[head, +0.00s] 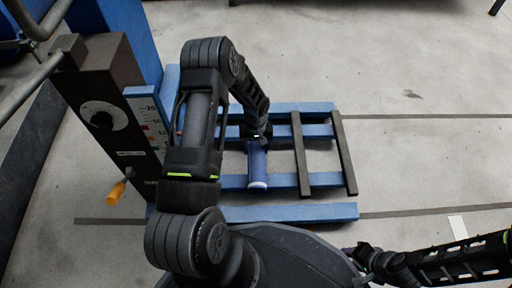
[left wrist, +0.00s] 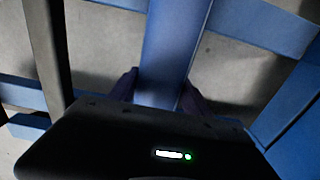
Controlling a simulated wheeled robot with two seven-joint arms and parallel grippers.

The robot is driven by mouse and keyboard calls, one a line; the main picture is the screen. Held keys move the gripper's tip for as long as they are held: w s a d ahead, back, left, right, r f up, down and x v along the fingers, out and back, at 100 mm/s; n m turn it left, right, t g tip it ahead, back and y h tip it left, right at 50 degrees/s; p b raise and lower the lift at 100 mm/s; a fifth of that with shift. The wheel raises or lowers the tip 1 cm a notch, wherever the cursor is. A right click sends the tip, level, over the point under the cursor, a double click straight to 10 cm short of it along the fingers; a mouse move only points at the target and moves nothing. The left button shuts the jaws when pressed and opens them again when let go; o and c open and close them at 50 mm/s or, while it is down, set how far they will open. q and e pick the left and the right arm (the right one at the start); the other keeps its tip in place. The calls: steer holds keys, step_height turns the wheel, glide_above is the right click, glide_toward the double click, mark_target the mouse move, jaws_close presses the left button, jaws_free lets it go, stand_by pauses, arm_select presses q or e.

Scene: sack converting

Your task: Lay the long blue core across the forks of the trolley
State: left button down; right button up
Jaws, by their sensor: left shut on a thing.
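The long blue core (head: 258,166) lies across the trolley's forks, pointing toward me. Its pale near end rests over the near fork (head: 318,179); whether it touches the fork cannot be told. Its far part is hidden under my left gripper (head: 262,138), which is shut on it near the far fork (head: 318,131). In the left wrist view the core (left wrist: 172,45) runs between the two dark fingers (left wrist: 160,90), crossing above a blue fork (left wrist: 262,25). My right gripper (head: 366,256) is at the lower right edge of my body, away from the core; its fingers are unclear.
Two dark bars (head: 301,150) (head: 344,152) cross the forks right of the core. A blue trolley leg (head: 290,212) runs along the near side. The trolley's dark column (head: 105,100) with a dial and orange knob (head: 116,193) stands left.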

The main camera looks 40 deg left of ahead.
arm_select(q)
steer(key=shift+f, duration=0.25)
steer(key=shift+c, duration=2)
jaws_free()
steer(key=shift+f, duration=0.1)
step_height(320, 180, up, 8)
steer(key=p, duration=0.4)
steer(key=shift+f, duration=0.1)
